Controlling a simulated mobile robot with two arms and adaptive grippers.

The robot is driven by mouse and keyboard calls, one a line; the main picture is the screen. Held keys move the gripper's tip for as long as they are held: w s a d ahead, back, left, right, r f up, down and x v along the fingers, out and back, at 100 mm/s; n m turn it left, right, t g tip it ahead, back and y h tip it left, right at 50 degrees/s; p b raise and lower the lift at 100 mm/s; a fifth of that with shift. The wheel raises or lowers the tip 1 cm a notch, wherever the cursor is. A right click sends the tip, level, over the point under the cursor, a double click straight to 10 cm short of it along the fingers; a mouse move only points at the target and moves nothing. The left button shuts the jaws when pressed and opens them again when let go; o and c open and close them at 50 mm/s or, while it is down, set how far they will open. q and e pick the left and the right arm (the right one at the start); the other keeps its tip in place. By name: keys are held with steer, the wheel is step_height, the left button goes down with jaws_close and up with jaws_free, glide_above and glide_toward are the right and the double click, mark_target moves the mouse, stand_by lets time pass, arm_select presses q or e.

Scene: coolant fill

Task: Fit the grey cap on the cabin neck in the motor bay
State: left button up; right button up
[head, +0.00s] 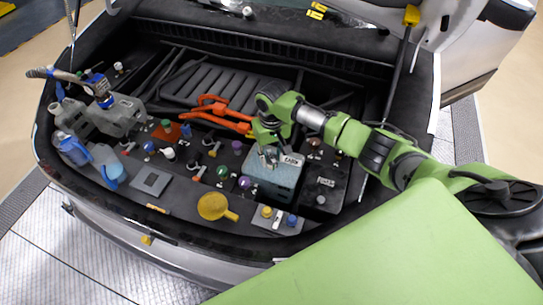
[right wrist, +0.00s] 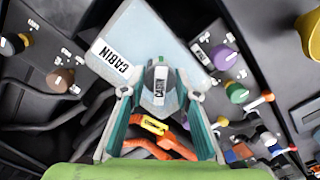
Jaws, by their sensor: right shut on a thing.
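The cabin tank (head: 272,185) is a pale blue-grey box with a white CABIN label, in the right half of the motor bay in the head view. In the right wrist view its pale top (right wrist: 150,42) fills the upper middle. My right gripper (head: 268,155) is over the far left part of this tank. It is shut on the grey cap (right wrist: 160,78), which carries a small CABIN label and sits between the fingertips. The cabin neck is hidden beneath cap and fingers. I cannot tell whether the cap touches it. My left gripper is not in view.
Orange cables (head: 222,110) run beside the gripper. A dark FUSES box (head: 323,185) stands right of the tank. A blue nozzle (head: 99,88) stands far left.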

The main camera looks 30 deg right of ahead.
mark_target(272, 155)
steer(key=o, duration=1)
steer(key=shift+f+m, duration=0.1)
steer(key=shift+m, duration=0.2)
steer(key=shift+o, duration=0.2)
step_height(272, 155, up, 12)
steer(key=shift+d, duration=0.1)
